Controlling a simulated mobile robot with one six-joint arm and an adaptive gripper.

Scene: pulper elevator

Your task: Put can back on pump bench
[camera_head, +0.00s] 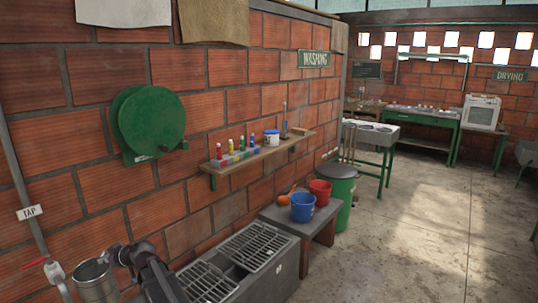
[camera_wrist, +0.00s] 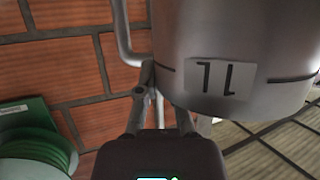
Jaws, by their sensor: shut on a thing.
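A grey metal can (camera_head: 95,283) is at the bottom left in the head view, close to the tap. In the wrist view the can (camera_wrist: 235,50) fills the upper right, with a white label reading 1L upside down and a bent metal handle beside it. My gripper (camera_head: 115,258) is shut on the can at its handle side; in the wrist view its fingers (camera_wrist: 158,92) are partly hidden by the can. The can looks upright in the head view. I cannot tell which bench is the pump bench; green-legged tables (camera_head: 428,117) stand at the back.
A tap with a red lever (camera_head: 55,270) is left of the can. A sink with metal grates (camera_head: 257,245) lies to the right. Beyond are a low bench with a blue bucket (camera_head: 302,206) and a green bin (camera_head: 341,190). The floor on the right (camera_head: 410,225) is clear.

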